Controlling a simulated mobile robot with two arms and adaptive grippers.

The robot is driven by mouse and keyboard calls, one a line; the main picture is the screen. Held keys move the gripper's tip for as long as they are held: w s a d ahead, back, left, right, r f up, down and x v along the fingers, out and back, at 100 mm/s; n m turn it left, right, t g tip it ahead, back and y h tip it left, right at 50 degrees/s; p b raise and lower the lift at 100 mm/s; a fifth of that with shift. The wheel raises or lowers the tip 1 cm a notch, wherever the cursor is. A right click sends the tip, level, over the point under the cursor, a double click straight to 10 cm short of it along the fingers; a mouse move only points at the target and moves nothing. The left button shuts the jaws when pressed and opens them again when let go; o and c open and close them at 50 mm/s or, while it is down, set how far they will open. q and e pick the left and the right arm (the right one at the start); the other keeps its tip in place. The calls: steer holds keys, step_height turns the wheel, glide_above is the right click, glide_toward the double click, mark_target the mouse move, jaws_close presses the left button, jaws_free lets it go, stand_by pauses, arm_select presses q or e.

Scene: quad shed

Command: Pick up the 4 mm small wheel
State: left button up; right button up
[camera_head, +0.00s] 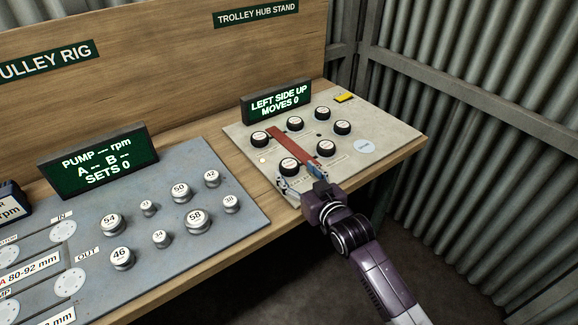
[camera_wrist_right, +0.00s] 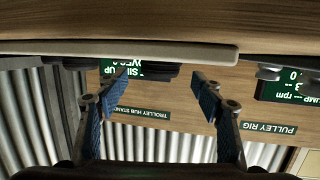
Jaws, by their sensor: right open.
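Several small black wheels with pale tops sit on the trolley hub stand's pale board (camera_head: 390,137). Their labels are too small to read, so I cannot tell which is the 4 mm small wheel. The nearest wheel (camera_head: 289,166) stands by the board's front edge. My right gripper (camera_head: 301,180) is at that front edge, its open fingers either side of and just in front of this wheel. In the right wrist view the open gripper (camera_wrist_right: 160,88) is empty, and the board's edge (camera_wrist_right: 150,50) crosses above the fingers. My left gripper is not in view.
A reddish-brown bar (camera_head: 290,145) lies between the wheels. A sign reading "LEFT SIDE UP MOVES 0" (camera_head: 277,101) stands behind them. A yellow block (camera_head: 344,97) is at the back. The pulley rig's panel (camera_head: 185,265) with several silver pulleys is at left.

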mark_target(292, 166)
steer(key=x, duration=0.3)
steer(key=shift+w+a+r, duration=0.1)
steer(key=shift+w+r, duration=0.05)
steer(key=shift+w, duration=0.1)
steer(key=shift+x, duration=0.8)
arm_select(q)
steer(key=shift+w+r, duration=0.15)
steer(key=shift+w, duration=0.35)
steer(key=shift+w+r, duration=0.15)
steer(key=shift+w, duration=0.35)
arm_select(e)
steer(key=shift+c, duration=0.3)
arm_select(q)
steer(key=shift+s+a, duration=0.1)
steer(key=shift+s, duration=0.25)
arm_select(e)
steer(key=c, duration=1.2)
